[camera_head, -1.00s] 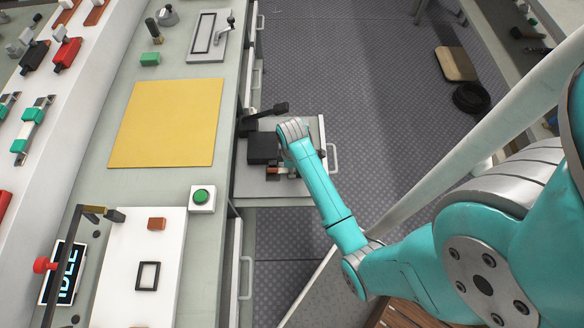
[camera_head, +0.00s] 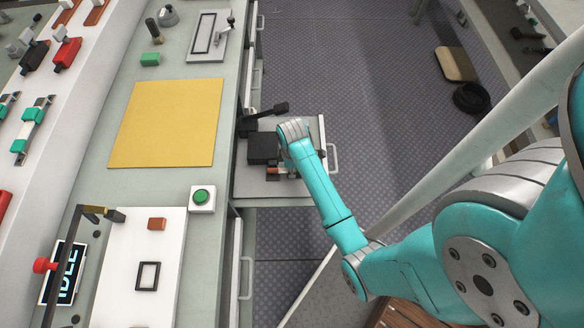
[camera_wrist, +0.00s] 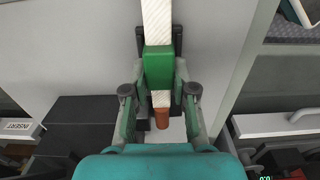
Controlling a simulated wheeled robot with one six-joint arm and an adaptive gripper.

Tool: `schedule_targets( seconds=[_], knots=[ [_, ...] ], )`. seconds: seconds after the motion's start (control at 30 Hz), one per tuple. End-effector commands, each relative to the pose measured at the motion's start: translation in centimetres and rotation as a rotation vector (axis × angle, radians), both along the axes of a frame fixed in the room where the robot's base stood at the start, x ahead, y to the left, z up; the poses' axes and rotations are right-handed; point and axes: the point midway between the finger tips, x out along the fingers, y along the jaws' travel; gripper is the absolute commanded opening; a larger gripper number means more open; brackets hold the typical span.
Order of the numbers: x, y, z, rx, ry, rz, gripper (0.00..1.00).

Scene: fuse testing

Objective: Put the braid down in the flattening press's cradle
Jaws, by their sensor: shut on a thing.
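My gripper (camera_wrist: 159,62) is shut on the braid, with a finger on each side of its green sleeve (camera_wrist: 159,68). The braid's pale woven strip (camera_wrist: 157,18) runs up out of the wrist view, and a copper-coloured end (camera_wrist: 162,118) shows below the sleeve. In the head view my gripper is at the pulled-out drawer, beside the press's black block (camera_head: 262,147); a copper-coloured piece (camera_head: 273,170) shows just below that block. My arm hides most of the grip there. The cradle is not clearly visible, and I cannot tell whether the braid touches it.
The open grey drawer (camera_head: 250,188) juts from the bench, with a black lever (camera_head: 267,112) at its back. On the bench are a yellow mat (camera_head: 168,122), a green button box (camera_head: 202,198) and a white board (camera_head: 130,290). Open floor lies right of the drawer.

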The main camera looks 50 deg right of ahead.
Motion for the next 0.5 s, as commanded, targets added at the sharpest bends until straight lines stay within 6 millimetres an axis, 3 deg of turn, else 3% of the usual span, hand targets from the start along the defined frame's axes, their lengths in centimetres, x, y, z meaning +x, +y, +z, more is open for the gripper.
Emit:
schedule_targets(
  seconds=[0.1, 0.13, 0.23, 0.5],
  knots=[
    [-0.05, 0.02, -0.15, 0.000, 0.001, 0.000, 0.00],
    [-0.06, 0.03, -0.16, 0.000, 0.001, 0.000, 0.34],
    [-0.08, 0.04, -0.17, 0.001, 0.002, 0.000, 0.55],
    [-0.06, 0.03, -0.12, 0.001, 0.002, 0.000, 0.55]
  ],
)
